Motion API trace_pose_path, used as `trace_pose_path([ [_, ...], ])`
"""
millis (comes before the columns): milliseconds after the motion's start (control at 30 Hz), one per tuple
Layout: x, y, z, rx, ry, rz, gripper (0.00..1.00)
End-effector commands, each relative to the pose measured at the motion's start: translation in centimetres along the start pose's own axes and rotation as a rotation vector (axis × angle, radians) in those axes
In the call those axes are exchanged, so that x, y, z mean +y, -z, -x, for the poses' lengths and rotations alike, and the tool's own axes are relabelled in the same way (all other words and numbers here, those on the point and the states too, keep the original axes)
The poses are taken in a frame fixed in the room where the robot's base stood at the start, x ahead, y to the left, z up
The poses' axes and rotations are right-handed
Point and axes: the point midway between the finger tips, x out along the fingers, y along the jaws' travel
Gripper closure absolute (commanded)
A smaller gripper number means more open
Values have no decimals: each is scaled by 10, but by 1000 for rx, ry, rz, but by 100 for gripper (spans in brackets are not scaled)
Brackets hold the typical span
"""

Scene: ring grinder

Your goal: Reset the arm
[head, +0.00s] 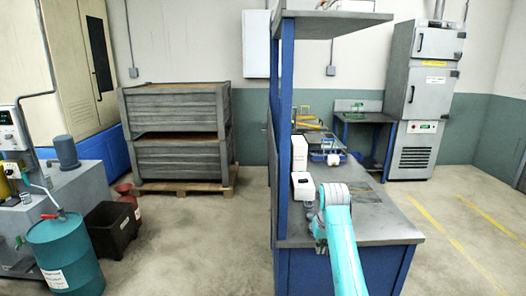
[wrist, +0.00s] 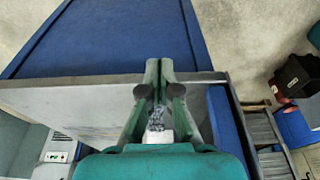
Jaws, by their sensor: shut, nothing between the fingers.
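My arm (head: 342,245) is teal and reaches over the near end of the workbench (head: 385,228) in the head view. The gripper end is mostly hidden there by the arm's own links. In the wrist view my gripper (wrist: 159,68) has its fingertips close together, shut and empty, above the grey bench top near its edge. A small grey, shiny object (wrist: 156,119) and a white object show through the gap behind the fingertips; they appear to lie beyond the fingers, not held.
A blue post (head: 286,80) and an overhead shelf (head: 335,17) rise there. Floor right of the bench is clear.

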Motion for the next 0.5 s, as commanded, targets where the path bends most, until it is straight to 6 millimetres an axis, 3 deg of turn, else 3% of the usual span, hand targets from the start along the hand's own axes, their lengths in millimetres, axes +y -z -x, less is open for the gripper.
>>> trace_pose_path([
  [300,0,-64,-104,107,0,0,100],
  [500,0,-118,-160,190,0,0,100],
])
